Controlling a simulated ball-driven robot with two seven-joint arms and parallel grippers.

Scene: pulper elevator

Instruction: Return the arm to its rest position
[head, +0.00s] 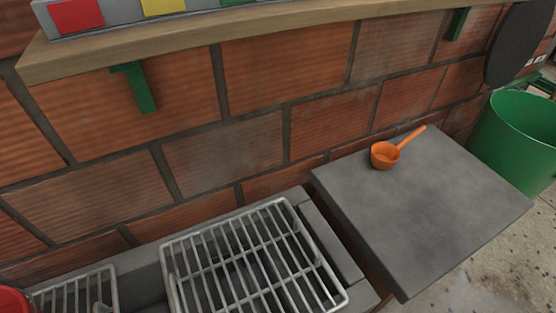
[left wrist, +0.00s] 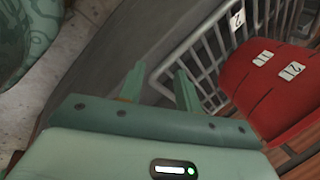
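My left gripper (left wrist: 159,70) shows in the left wrist view. Its two green fingers stand apart with nothing between them, so it is open and empty. Past the fingertips are a dark grey surface (left wrist: 112,62) and a wire rack (left wrist: 208,58) with a white tag marked 2. Neither of my arms shows in the head view. My right gripper is in no view.
A red object (left wrist: 268,85) with white number tags is right of the left fingers. In the head view, an orange dipper (head: 384,156) sits on a grey slab (head: 430,215), beside a metal grate (head: 250,260). A green bin (head: 515,140) stands right, a wooden shelf (head: 200,42) above.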

